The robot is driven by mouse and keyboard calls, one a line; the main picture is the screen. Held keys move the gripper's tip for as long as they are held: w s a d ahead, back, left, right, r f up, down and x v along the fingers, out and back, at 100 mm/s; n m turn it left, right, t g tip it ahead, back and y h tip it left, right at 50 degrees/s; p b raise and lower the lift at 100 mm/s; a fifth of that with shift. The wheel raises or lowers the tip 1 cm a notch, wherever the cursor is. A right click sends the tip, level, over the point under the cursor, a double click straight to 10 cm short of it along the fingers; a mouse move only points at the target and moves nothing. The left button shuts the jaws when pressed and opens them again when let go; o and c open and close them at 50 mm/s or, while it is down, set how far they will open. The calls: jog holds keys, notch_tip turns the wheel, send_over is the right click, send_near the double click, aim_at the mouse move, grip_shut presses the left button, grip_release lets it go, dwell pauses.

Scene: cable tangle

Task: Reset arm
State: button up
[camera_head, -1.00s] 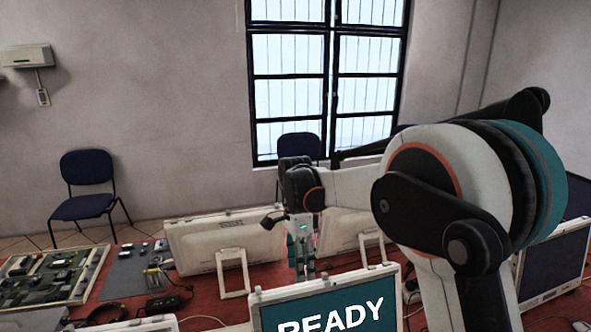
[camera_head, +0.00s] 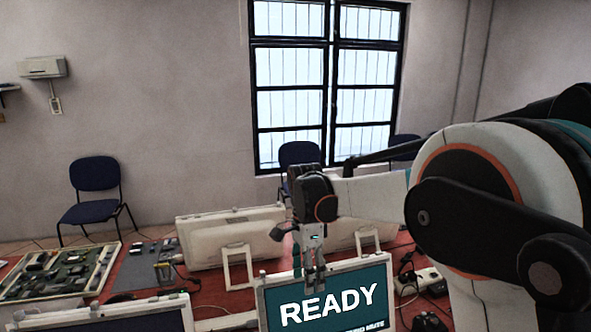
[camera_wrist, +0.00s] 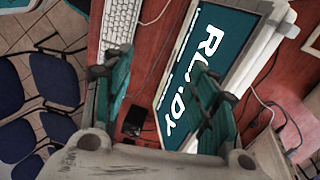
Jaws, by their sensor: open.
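The right finger covers part of the monitor's READY screen (camera_wrist: 185,88) in that view. My arm reaches in from the right side of the head view.
The red table (camera_head: 212,290) carries white-backed monitors (camera_head: 232,232), a circuit board (camera_head: 62,272) and a power strip (camera_head: 420,281) with cables. The wrist view also shows a keyboard (camera_wrist: 120,22) and dark blue chairs (camera_wrist: 62,78). A window (camera_head: 325,85) is behind.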

jog(key=s+d+r+n+t+b, duration=0.4)
jog(key=s+d+n, duration=0.3)
jog(key=s+d, duration=0.45)
jog(key=s+d+f+n+t+b, duration=0.2)
jog(key=s+f+n, duration=0.1)
jog(key=s, duration=0.4)
jog(key=s+d+f+n+t+b, duration=0.2)
jog(key=s+d+f+n+t, duration=0.1)
jog(key=s, duration=0.4)
jog(key=shift+s+d+f+n, duration=0.2)
jog(key=shift+f+n, duration=0.2)
